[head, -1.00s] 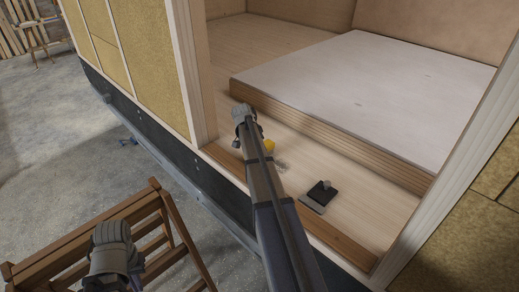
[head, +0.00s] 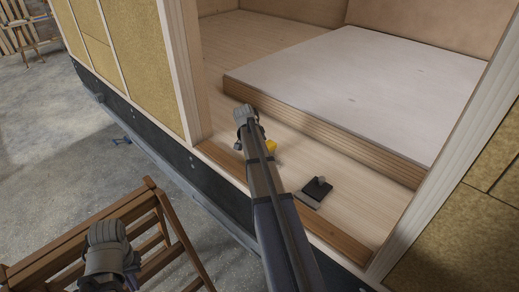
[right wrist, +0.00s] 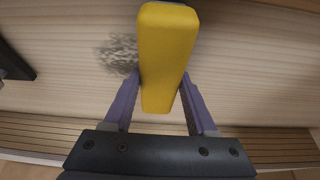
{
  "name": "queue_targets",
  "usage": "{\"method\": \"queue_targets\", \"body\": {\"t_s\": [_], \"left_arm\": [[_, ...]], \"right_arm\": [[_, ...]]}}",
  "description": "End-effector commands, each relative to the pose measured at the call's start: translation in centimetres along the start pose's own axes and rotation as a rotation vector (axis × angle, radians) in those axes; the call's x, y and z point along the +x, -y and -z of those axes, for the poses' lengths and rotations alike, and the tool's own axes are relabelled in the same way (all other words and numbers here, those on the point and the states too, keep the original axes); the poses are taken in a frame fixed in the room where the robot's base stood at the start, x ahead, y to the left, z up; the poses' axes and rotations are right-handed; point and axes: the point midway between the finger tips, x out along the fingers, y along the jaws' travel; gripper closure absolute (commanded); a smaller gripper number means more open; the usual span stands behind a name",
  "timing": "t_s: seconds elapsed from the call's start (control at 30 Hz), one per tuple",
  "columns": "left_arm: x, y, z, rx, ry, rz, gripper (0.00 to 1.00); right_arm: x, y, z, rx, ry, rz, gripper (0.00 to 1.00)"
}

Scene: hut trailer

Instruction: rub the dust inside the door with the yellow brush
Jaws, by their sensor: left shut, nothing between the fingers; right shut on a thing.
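The yellow brush (head: 271,146) is over the wooden floor strip just inside the door opening. My right gripper (right wrist: 158,95) is shut on the yellow brush, which shows large between its purple fingers in the right wrist view (right wrist: 168,45). In the head view my right arm hides most of that gripper. A grey smudge of dust (right wrist: 120,53) lies on the floor just left of the brush in the right wrist view. I cannot tell whether the brush touches the floor. My left gripper (head: 131,278) is low at the left, shut and empty, over a wooden stand.
A dark flat tool with a knob (head: 316,190) lies on the floor strip right of the brush. A raised pale platform (head: 360,85) stands behind the strip. Door posts (head: 184,70) bound the opening. The wooden stand (head: 170,222) is outside, at the lower left.

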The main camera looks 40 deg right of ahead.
Motion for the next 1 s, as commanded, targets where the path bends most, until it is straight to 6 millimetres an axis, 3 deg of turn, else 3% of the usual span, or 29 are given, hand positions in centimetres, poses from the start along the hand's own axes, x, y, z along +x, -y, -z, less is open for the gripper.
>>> {"method": "queue_targets", "body": {"t_s": [0.3, 0.63, 1.0], "left_arm": [[0.2, 0.0, 0.0, 0.0, 0.0, 0.0, 1.0], [0.2, 0.0, 0.0, 0.0, 0.0, 0.0, 1.0], [0.1, 0.0, 0.0, 0.0, 0.0, 0.0, 1.0]], "right_arm": [[0.2, -2.7, -0.1, 0.0, 0.0, -0.001, 0.95], [0.2, -3.3, 0.0, 0.0, 0.0, -0.001, 0.95], [0.1, -6.1, 0.1, 0.001, 0.0, 0.0, 0.95]]}}
